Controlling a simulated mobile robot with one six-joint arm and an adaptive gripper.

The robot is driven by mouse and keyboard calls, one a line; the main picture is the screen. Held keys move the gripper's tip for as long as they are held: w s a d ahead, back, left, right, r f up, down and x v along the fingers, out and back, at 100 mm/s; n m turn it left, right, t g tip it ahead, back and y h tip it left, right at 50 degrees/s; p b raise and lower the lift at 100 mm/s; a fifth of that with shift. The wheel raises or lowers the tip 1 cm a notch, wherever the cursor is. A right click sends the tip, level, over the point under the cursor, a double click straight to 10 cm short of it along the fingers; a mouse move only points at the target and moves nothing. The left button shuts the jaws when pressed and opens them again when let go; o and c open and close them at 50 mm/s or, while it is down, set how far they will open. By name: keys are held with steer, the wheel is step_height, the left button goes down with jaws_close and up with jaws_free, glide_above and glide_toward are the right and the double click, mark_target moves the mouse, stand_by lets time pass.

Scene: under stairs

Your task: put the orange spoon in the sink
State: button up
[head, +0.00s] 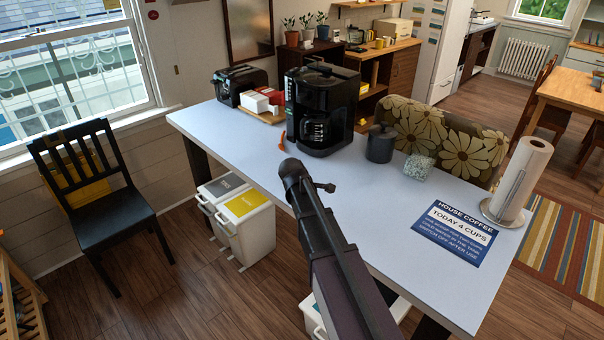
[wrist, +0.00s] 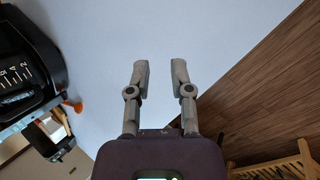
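The orange spoon (head: 282,143) lies on the pale table, just left of the black coffee maker (head: 321,105). In the wrist view a small part of the orange spoon (wrist: 73,104) shows at the left, by the coffee maker's base. My gripper (wrist: 160,75) is open and empty above the bare tabletop, with the spoon off to its left side. In the head view my dark arm reaches over the table's near edge, and the fingers are hard to make out. A counter (head: 482,24) at the far back right may hold the sink; its basin cannot be made out.
The table (head: 400,215) also bears a toaster (head: 240,84), a dark canister (head: 380,143), a blue sign (head: 455,234) and a paper towel roll (head: 522,180). Bins (head: 245,215) stand under it; a black chair (head: 98,185) stands left. Its middle is clear.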

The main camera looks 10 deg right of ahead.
steer(key=s+a+f+m+g+y, duration=0.1)
steer(key=s+f+m+g+y, duration=0.1)
steer(key=s+m, duration=0.4)
steer(key=s+f+m+g+y+b, duration=0.1)
steer(key=s+m, duration=0.5)
steer(key=s, duration=1.1)
steer(key=shift+s+a+f+g+y+b, duration=0.3)
steer(key=shift+f+g+y, duration=0.3)
steer(key=shift+f+y, duration=0.25)
